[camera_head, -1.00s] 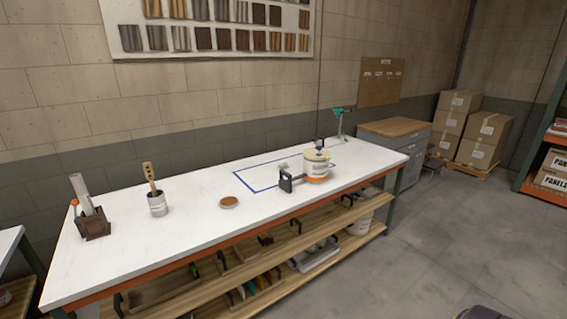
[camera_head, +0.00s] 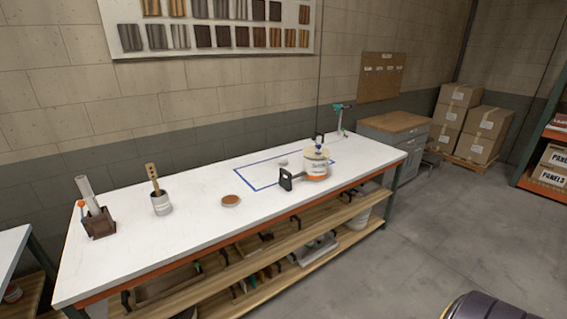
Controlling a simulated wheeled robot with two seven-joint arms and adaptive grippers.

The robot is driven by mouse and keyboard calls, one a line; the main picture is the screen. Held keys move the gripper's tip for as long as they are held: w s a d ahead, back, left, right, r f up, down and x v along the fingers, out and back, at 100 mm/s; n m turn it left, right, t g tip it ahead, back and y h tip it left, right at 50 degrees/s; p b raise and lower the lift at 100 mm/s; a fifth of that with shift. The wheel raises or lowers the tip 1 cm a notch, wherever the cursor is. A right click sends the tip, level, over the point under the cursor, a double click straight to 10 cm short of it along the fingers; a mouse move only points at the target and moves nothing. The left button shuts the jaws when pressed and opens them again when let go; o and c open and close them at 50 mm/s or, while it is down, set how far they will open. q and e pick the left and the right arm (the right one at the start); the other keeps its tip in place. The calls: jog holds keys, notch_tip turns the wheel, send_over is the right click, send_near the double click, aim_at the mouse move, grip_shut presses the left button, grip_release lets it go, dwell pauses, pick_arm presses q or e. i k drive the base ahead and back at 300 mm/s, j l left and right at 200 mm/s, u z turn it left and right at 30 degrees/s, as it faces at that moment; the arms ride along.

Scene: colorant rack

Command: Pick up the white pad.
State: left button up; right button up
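A small pale, whitish thing (camera_head: 283,163) lies inside the blue outlined rectangle (camera_head: 250,184) on the white workbench (camera_head: 190,235). It may be the white pad, but it is too small to tell. A tub with an orange and white label (camera_head: 315,168) stands to its right, with a blue-tipped thing on top. A black-handled tool (camera_head: 286,180) stands just left of the tub. Neither of my grippers is in view.
A round tin with a brown top (camera_head: 231,200), a can with a wooden stick (camera_head: 161,203) and a brown holder (camera_head: 99,223) stand on the bench. Wooden shelves (camera_head: 215,291) lie beneath. A grey cabinet (camera_head: 393,140) and boxes (camera_head: 478,137) stand right.

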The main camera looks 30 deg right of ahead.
aim_at(282, 161)
jog(key=i+l+z, duration=0.2)
jog(key=i+l, duration=0.15)
jog(key=l, duration=0.25)
jog(key=i+l+z, duration=0.2)
jog(key=i+l, duration=0.25)
jog(key=i+l+z, duration=0.2)
jog(key=i+l, duration=0.2)
jog(key=i+l+z, duration=0.2)
jog(key=i+l, duration=0.3)
jog(key=i+l+z, duration=0.2)
jog(key=i, duration=0.3)
jog(key=i+l+z, duration=0.25)
jog(key=i, duration=0.25)
jog(key=k+j+u, duration=0.15)
jog(key=k, duration=0.15)
jog(key=k+j+u, duration=0.15)
jog(key=k, duration=0.15)
